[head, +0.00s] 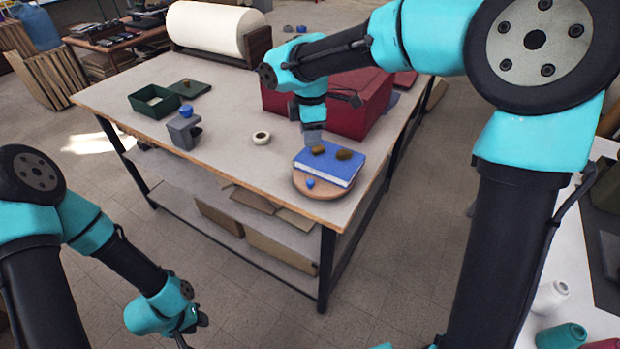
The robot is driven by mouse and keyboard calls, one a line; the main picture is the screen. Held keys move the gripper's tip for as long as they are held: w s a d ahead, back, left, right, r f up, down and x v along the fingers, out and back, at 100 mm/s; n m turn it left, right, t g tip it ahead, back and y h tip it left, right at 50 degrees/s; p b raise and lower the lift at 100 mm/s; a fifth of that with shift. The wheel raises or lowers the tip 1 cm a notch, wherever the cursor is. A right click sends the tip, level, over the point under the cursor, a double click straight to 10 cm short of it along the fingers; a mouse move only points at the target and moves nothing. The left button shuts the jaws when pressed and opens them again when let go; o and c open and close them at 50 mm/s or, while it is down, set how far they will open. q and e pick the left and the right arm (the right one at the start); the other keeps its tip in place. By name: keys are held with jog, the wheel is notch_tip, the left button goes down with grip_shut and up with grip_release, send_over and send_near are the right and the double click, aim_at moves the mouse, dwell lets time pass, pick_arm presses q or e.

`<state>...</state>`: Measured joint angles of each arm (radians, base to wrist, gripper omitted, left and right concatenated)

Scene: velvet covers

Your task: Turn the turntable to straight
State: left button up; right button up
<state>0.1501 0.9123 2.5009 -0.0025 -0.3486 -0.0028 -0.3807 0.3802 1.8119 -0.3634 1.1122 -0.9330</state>
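The turntable (322,192) is a round wooden disc near the front right corner of the table. A blue book (328,165) lies on it, with two small brown lumps (331,152) on its cover. A small blue knob (310,183) shows at the disc's near edge. My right gripper (312,138) points down at the book's far left corner. I cannot tell whether it touches the book, or how its fingers stand. My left gripper (190,328) hangs low over the floor in front of the table, away from the turntable; its fingers are too unclear to tell.
On the table (232,125) are a white ring (261,138), a grey clamp-like block (184,131) with a blue top, a green box (154,100) and a white roll (214,28). A dark red box (355,112) stands behind the turntable.

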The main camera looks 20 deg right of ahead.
aim_at(310, 181)
notch_tip(310, 181, down, 15)
jog(key=shift+f, duration=0.2)
dwell(0.3)
jog(key=shift+c, duration=0.2)
grip_shut()
